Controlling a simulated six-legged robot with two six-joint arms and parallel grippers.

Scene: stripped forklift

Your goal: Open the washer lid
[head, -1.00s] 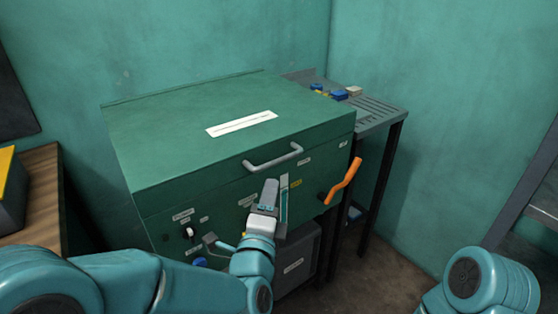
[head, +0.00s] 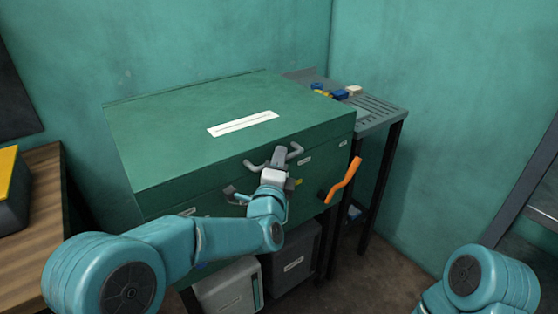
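The green washer (head: 165,185) stands against the wall with its lid (head: 190,105) down. A grey bar handle (head: 297,149) is on the front edge of the lid. My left gripper (head: 279,156) is at the middle of this handle, its dark fingers overlapping the bar and hiding part of it. I cannot tell whether the fingers are closed around the bar or only touch it. My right gripper is out of view; only part of my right arm shows at the lower right.
An orange lever (head: 343,181) sticks out at the washer's right front. A slatted side table (head: 378,112) with small blue, yellow and pale items adjoins on the right. Grey bins (head: 228,291) stand below. A wooden bench (head: 38,220) is at left. Space above the lid is clear.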

